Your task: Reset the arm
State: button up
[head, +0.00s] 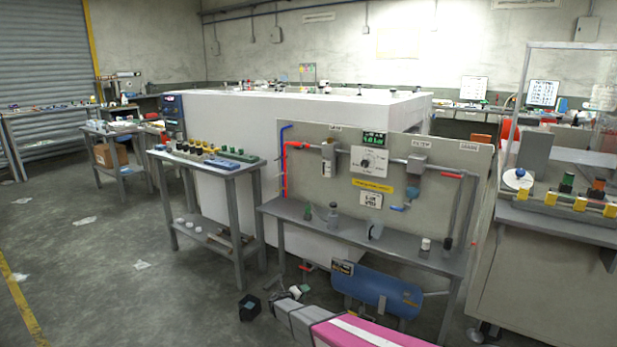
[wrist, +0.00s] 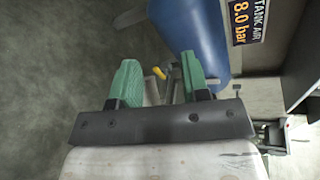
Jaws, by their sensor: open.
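My gripper (wrist: 159,78) shows in the wrist view with its two green fingers apart and nothing between them. In the head view my gripper (head: 287,292) is low in the picture, at the end of my grey and pink arm, in front of and below the bench with the grey panel. The blue air tank (wrist: 190,35) lies beyond the fingertips in the wrist view. In the head view the blue tank (head: 375,290) hangs under the bench, right of my gripper. I cannot tell the exact gap between them.
The panel bench (head: 340,238) carries several small items. A side table (head: 205,165) with coloured parts stands left of it. The floor (head: 110,260) at left is mostly open, with scattered papers.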

jog(key=s+d+r+m+g+y, duration=0.1)
jog(key=s+d+r+m+g, duration=0.3)
jog(key=s+d+r+m, duration=0.45)
jog(key=s+d+r+m+g+y, duration=0.1)
jog(key=s+d+r+m+g, duration=0.4)
jog(key=d+m, duration=0.6)
jog(key=s+d+r+m+g+y, duration=0.1)
jog(key=s+r+m+y, duration=0.3)
jog(key=s+m, duration=0.5)
jog(key=s+d+r+m+g+y, duration=0.1)
jog(key=s+r+m+y, duration=0.2)
jog(key=s+r+m, duration=0.5)
jog(key=shift+s+m+y, duration=0.4)
jog(key=shift+s+m, duration=0.5)
jog(key=shift+m, duration=2.05)
